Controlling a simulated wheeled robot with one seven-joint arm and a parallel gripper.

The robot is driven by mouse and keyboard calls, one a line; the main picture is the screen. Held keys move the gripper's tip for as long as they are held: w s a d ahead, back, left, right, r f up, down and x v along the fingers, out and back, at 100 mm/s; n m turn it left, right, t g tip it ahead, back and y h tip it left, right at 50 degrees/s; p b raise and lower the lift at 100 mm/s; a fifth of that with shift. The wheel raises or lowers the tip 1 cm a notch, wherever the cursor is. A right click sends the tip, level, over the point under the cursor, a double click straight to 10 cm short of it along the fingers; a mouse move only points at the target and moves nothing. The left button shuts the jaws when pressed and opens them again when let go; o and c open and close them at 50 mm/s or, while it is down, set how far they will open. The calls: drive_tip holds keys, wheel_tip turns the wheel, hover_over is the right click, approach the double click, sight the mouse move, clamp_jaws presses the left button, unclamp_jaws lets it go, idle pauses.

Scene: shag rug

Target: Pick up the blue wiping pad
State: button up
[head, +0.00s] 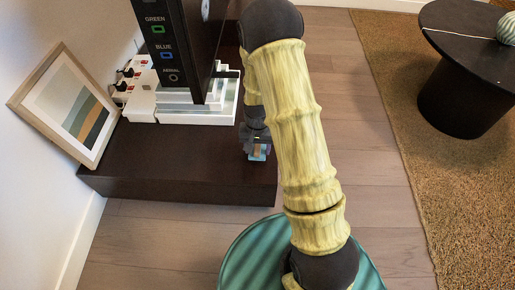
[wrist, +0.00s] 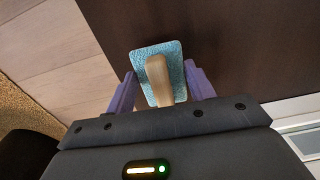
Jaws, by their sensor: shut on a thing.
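The blue wiping pad (wrist: 178,58) is a light blue textured block with a wooden handle on top. In the wrist view it sits between the two purple fingers of my gripper (wrist: 162,90), which is shut on it. In the head view a small part of the blue pad (head: 262,151) shows below my gripper (head: 257,146), near the right edge of the dark low cabinet (head: 165,170). My arm hides much of that area. I cannot tell whether the pad touches the cabinet top.
A leaning picture frame (head: 72,105), a white tray (head: 190,116), a power strip (head: 132,80) and a dark upright panel (head: 172,45) occupy the cabinet's back and left. Wooden floor (head: 365,130) lies right of it. A round black table (head: 465,60) stands on the rug (head: 440,180).

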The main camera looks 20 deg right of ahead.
sight(257, 147)
wheel_tip(257, 147, up, 8)
drive_tip(key=p, duration=0.4)
drive_tip(key=shift+f, duration=0.1)
drive_tip(key=o, duration=0.4)
drive_tip(key=shift+c, duration=1.4)
drive_tip(key=w+r+n+p, duration=0.3)
drive_tip(key=r+n+p, duration=0.1)
drive_tip(key=r+p, duration=1)
drive_tip(key=shift+w+d+r+p, duration=0.2)
drive_tip(key=shift+r+p, duration=0.05)
drive_tip(key=shift+p, duration=0.05)
